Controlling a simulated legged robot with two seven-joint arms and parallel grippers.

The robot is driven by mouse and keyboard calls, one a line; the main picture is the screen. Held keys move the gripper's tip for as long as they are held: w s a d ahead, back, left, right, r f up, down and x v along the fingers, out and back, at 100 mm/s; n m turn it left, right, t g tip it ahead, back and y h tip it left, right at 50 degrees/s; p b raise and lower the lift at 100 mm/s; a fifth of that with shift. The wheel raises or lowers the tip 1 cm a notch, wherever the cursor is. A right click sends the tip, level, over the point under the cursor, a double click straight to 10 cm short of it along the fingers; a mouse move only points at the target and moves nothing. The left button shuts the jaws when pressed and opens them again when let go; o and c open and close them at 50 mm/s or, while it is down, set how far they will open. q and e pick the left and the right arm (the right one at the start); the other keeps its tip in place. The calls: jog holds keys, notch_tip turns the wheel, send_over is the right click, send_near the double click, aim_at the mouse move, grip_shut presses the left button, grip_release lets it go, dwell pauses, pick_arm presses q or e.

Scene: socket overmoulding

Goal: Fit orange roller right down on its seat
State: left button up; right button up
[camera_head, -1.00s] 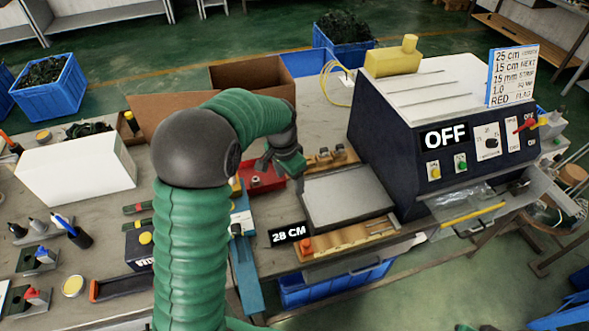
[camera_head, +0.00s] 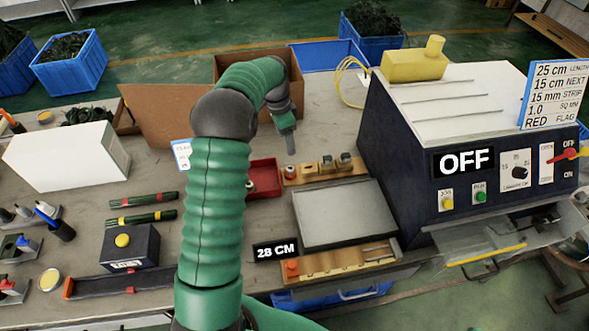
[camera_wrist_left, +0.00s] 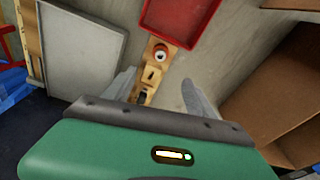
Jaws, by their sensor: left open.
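A small orange piece (camera_head: 291,268), perhaps the orange roller, sits at the left end of the front wooden fixture (camera_head: 335,262). A wooden block (camera_head: 325,171) with several small round parts lies behind the grey tray (camera_head: 345,213). My left gripper (camera_head: 290,150) points down near the block's left end. In the left wrist view my open, empty fingers (camera_wrist_left: 158,90) straddle the line of the block (camera_wrist_left: 154,72), with a pale ring-like part (camera_wrist_left: 160,53) ahead of them. I cannot tell height or contact. My right gripper is not in view.
A red bin (camera_head: 264,179) stands left of the block, and an open cardboard box (camera_head: 215,95) is behind my arm. The dark machine (camera_head: 440,140) reading OFF stands to the right. A 28 CM sign (camera_head: 275,250) stands by the tray's front left corner.

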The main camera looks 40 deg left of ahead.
pick_arm(q)
send_near(290, 170)
jog(key=f, duration=0.1)
jog(key=w+f, duration=0.1)
jog(key=f, duration=0.1)
jog(key=w+f, duration=0.1)
jog(key=f, duration=0.1)
jog(key=shift+f, duration=0.1)
jog(key=f, duration=0.4)
jog(key=shift+s+f, duration=0.3)
jog(key=shift+f, duration=0.05)
jog(key=shift+w+f, duration=0.2)
jog(key=shift+f, duration=0.25)
jog(key=shift+r, duration=0.1)
jog(key=c, duration=0.4)
grip_shut()
